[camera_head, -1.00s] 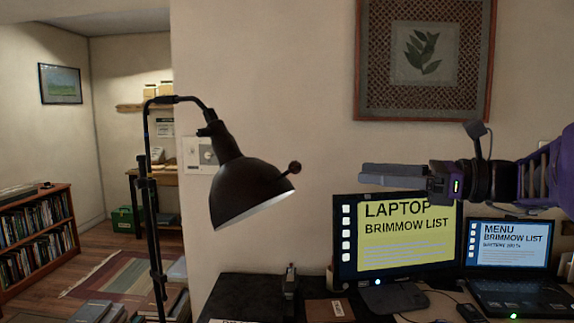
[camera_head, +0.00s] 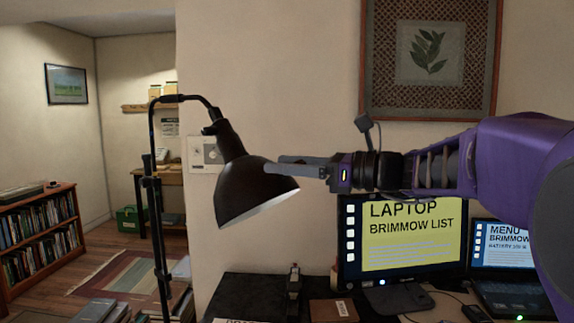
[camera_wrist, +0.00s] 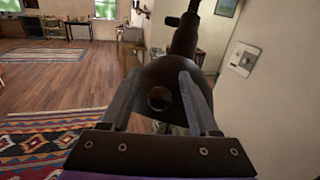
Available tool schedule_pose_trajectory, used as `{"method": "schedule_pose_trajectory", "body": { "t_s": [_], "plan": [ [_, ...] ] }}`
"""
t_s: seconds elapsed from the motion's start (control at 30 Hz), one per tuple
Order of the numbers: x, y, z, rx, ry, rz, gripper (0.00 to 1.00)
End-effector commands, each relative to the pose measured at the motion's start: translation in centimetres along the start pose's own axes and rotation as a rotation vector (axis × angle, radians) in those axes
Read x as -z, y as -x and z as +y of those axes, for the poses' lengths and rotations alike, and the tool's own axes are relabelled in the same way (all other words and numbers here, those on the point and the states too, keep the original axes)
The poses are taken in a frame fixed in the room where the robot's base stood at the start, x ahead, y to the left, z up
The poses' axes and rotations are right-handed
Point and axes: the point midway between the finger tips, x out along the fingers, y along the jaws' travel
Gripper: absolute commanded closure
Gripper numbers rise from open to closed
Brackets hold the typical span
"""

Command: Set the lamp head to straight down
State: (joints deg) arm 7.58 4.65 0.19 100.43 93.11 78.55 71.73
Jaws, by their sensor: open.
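The black lamp head (camera_head: 247,190) hangs from a bent arm on a tall black stand (camera_head: 155,200). It is tilted, its pale open rim facing down and to the right. My gripper (camera_head: 282,165) reaches in from the right, its fingers level at the right side of the shade. In the wrist view the lamp head (camera_wrist: 165,72) lies ahead and its round knob (camera_wrist: 160,98) shows between my two spread fingers (camera_wrist: 158,78). The knob is hidden behind the fingers in the head view. I cannot tell whether either finger touches the knob or shade.
The wall stands behind the lamp, with a switch plate (camera_wrist: 243,58) on it. A monitor (camera_head: 405,240) and a laptop (camera_head: 505,270) stand on the desk below my arm. A bookcase (camera_head: 40,235) is at far left. Book piles lie near the stand's foot.

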Motion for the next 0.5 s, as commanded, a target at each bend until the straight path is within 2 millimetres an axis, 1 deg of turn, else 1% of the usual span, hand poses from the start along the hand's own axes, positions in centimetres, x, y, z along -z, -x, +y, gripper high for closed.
{"method": "schedule_pose_trajectory", "body": {
  "t_s": [0.1,0.37,0.5],
  "plan": [
    [0.01,-0.54,0.01,-0.001,0.000,0.000,0.39],
    [0.01,-0.62,0.00,0.000,0.000,0.000,0.39],
    [0.01,-0.61,0.00,0.000,0.000,0.000,0.64]
  ]
}}
